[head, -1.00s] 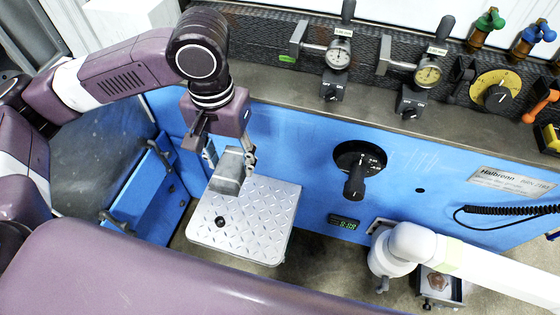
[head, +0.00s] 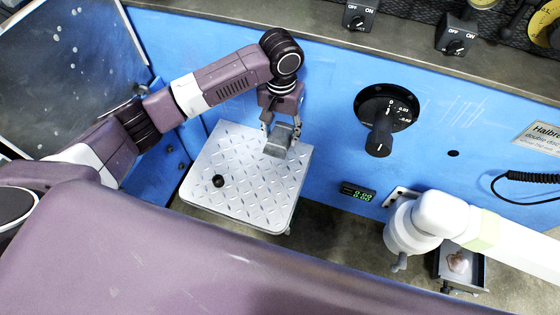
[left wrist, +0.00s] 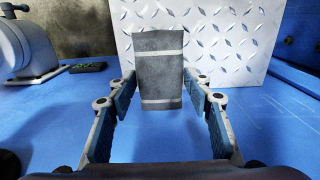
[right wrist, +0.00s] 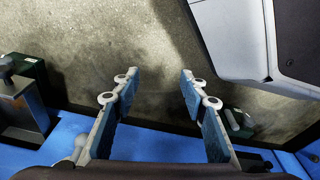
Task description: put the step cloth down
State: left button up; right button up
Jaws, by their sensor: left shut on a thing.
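The step cloth (head: 279,143) is a grey folded piece with two pale stripes, which also shows in the left wrist view (left wrist: 158,75). My left gripper (head: 281,128) is shut on it, with one finger on each side. The cloth hangs over the back right part of the step (head: 240,185), a silver diamond-plate platform with a black knob. I cannot tell whether the cloth touches the plate. The step's plate also stands behind the cloth in the left wrist view (left wrist: 225,45). My right gripper (right wrist: 160,88) is open and empty above the floor.
The blue machine front (head: 330,85) rises behind the step, with a black dial (head: 380,140) and a small green display (head: 357,192). A white rounded fixture (head: 420,225) stands to the right, beside a small tray (head: 472,275). The step's front part is clear.

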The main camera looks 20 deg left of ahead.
aim_at(280, 142)
pick_arm(q)
notch_tip(280, 142, down, 5)
jog(key=shift+r+b, duration=0.15)
jog(key=shift+b, duration=0.3)
notch_tip(280, 142, down, 4)
jog(key=shift+f+b, duration=0.2)
jog(key=shift+b, duration=0.4)
jog(key=shift+f, duration=0.3)
pick_arm(e)
jog(key=w+r, duration=0.4)
jog(key=r, duration=0.2)
jog(key=shift+w+a+r+t, duration=0.25)
jog(key=shift+a+r+t, duration=0.05)
jog(key=shift+r, duration=0.1)
pick_arm(q)
jog(key=shift+f, duration=0.1)
pick_arm(e)
jog(key=shift+f, duration=0.1)
pick_arm(q)
jog(key=o, duration=1)
pick_arm(e)
jog(key=shift+f, duration=0.1)
